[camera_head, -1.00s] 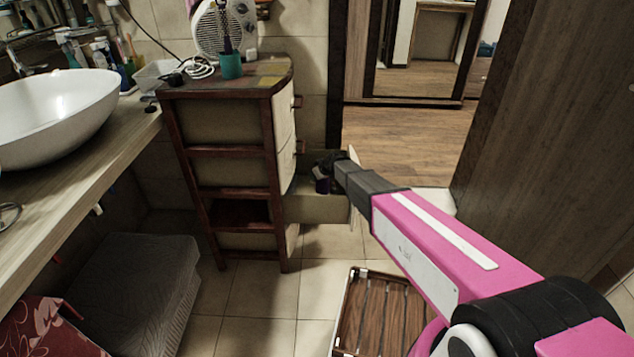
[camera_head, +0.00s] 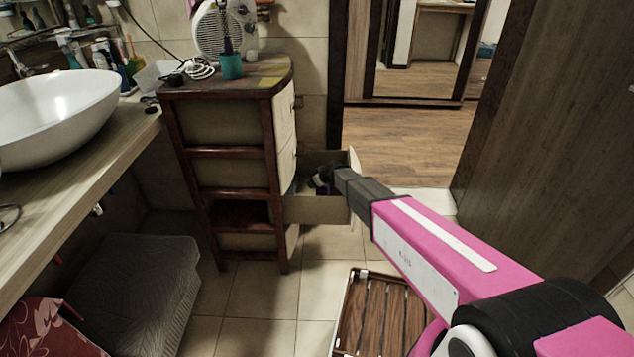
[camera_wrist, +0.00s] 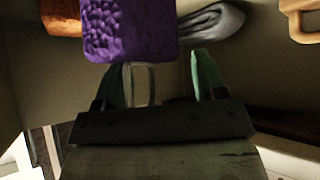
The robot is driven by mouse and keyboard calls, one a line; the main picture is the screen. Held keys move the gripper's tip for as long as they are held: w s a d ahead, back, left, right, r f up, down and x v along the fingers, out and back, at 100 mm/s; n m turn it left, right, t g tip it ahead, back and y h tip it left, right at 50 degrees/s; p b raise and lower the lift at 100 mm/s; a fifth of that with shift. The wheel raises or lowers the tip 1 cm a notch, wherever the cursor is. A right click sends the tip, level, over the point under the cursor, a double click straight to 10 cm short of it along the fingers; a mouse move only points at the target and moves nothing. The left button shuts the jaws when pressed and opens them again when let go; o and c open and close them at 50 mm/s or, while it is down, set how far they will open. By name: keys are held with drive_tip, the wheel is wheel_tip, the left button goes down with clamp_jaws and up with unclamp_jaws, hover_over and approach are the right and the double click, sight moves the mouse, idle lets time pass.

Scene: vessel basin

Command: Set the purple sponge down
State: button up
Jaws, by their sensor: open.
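The purple sponge (camera_wrist: 128,30) has a bumpy surface and shows at the top of the wrist view, just beyond my fingertips. A small purple patch shows beside my gripper (camera_head: 322,178) in the head view, inside the pulled-out drawer (camera_head: 318,209). My gripper (camera_wrist: 160,75) is open, with its green-padded fingers apart and the sponge in front of them rather than clamped. The sponge appears to rest in the drawer, but its underside is hidden.
An orange-brown item (camera_wrist: 60,22), a grey item (camera_wrist: 212,22) and a tan looped item (camera_wrist: 302,18) lie around the sponge. The wooden cabinet (camera_head: 225,168) stands left of my gripper. A slatted wooden piece (camera_head: 378,315) lies on the floor below my arm.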

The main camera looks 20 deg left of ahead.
drive_tip(key=shift+r, duration=0.1)
wheel_tip(320, 180, up, 5)
hover_over(324, 189)
drive_tip(key=shift+r, duration=0.15)
drive_tip(key=shift+d+r, duration=0.1)
drive_tip(key=shift+r, duration=0.05)
